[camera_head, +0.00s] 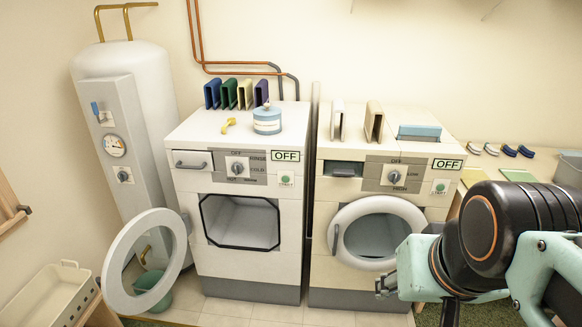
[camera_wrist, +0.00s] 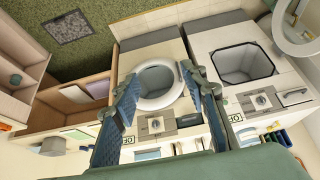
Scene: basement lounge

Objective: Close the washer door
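The washer (camera_head: 252,255) is the left machine, with HOT, COLD and RINSE on its dial and a dark-edged square opening. Its round white door (camera_head: 116,262) is swung wide open to the left, in front of the tank. In the wrist view, the washer (camera_wrist: 216,42) is at upper right and part of its door (camera_wrist: 278,28) shows at the corner. My gripper (camera_wrist: 161,76) is open, its two blue-patterned fingers spread with nothing visible between them. In the head view, my gripper (camera_head: 386,285) is low in front of the right machine, well away from the washer door.
The right machine (camera_head: 326,262) has a round door (camera_head: 350,215) that looks shut. A white tank (camera_head: 120,75) stands at left. A light basket (camera_head: 48,296) is at lower left, and a green bucket (camera_head: 160,300) sits behind the washer door. Several small items stand on both machines.

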